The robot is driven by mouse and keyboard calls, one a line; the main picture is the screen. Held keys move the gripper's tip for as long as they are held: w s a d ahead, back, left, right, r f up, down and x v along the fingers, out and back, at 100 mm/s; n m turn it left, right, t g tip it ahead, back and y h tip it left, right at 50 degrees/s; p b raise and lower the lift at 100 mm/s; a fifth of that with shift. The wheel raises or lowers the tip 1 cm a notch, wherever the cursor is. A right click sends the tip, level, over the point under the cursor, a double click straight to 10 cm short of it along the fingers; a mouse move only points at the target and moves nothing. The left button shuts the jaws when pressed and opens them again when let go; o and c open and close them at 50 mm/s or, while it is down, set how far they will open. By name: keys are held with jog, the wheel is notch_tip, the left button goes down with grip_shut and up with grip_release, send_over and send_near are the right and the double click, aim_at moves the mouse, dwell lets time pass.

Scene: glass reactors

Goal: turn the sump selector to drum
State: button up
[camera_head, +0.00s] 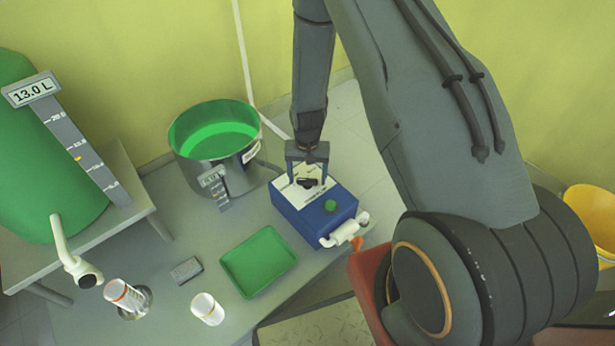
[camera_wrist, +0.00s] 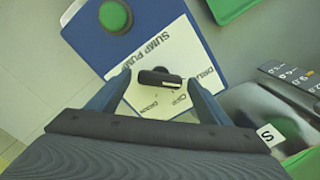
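The blue sump pump box (camera_head: 312,212) stands on the grey bench, with a white label plate on top. Its selector is a small dark knob (camera_wrist: 158,77) on that plate, with a pale mark toward its right end in the wrist view. Small printed words sit around the knob, upside down and hard to read; one at the right looks like DRUM. My gripper (camera_head: 307,180) is over the plate, pointing down. In the wrist view its fingers are apart, one on each side of the knob, with visible gaps. Whether the fingertips are level with the knob is unclear.
A green button (camera_head: 330,206) is on the box, with a white pipe fitting (camera_head: 345,231) at its front. A steel drum with green liquid (camera_head: 216,130) stands behind left. A green tray (camera_head: 259,262), a white jar (camera_head: 207,309) and a grey block (camera_head: 186,270) lie on the bench.

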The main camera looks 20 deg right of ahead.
aim_at(307, 179)
jog(key=shift+r+p, duration=1.25)
jog(key=shift+r, duration=2.65)
